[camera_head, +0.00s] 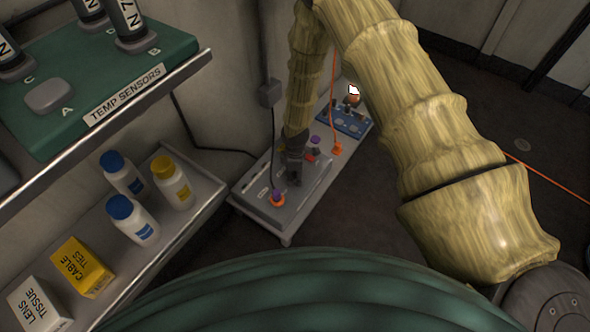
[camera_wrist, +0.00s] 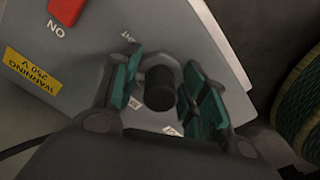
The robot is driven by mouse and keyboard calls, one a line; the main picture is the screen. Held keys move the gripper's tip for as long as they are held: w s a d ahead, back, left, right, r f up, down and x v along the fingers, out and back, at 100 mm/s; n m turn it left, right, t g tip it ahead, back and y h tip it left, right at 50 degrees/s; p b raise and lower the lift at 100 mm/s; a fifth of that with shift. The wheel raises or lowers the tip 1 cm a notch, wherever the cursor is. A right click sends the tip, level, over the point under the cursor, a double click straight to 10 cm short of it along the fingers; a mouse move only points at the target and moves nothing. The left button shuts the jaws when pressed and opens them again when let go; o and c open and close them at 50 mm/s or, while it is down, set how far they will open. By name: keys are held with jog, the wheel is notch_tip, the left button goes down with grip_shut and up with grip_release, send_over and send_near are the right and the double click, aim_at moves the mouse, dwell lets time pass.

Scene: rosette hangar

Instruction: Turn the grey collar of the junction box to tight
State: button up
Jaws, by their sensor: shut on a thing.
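The grey junction box (camera_head: 302,198) stands on a low bench against the wall. It also shows in the wrist view (camera_wrist: 195,25), with a red switch (camera_wrist: 66,9) marked ON and a yellow warning label (camera_wrist: 33,70). The grey collar (camera_wrist: 170,66) sits around a black cylindrical part (camera_wrist: 160,90) on the box. My gripper (camera_wrist: 163,92) is over it, with a green-padded finger on each side, shut on the collar. The contact itself is partly hidden. In the head view my gripper (camera_head: 293,172) points down at the box and hides the collar.
A black cable runs to an orange connector (camera_head: 277,199) at the box's near end. A blue panel (camera_head: 345,122) and an orange cable (camera_head: 333,95) are behind. A shelf (camera_head: 190,213) with bottles and cartons stands left, below the green temp sensors board (camera_head: 150,62).

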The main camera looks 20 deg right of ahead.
jog(key=m+p, duration=0.2)
jog(key=m, duration=0.2)
jog(key=shift+r+m+p, duration=0.15)
jog(key=shift+m+p, duration=0.15)
jog(key=shift+p, duration=0.1)
jog(key=shift+m+p, duration=0.8)
jog(key=shift+m, duration=1.1)
jog(key=o, duration=1)
notch_tip(320, 180, up, 12)
jog(key=shift+f, duration=0.15)
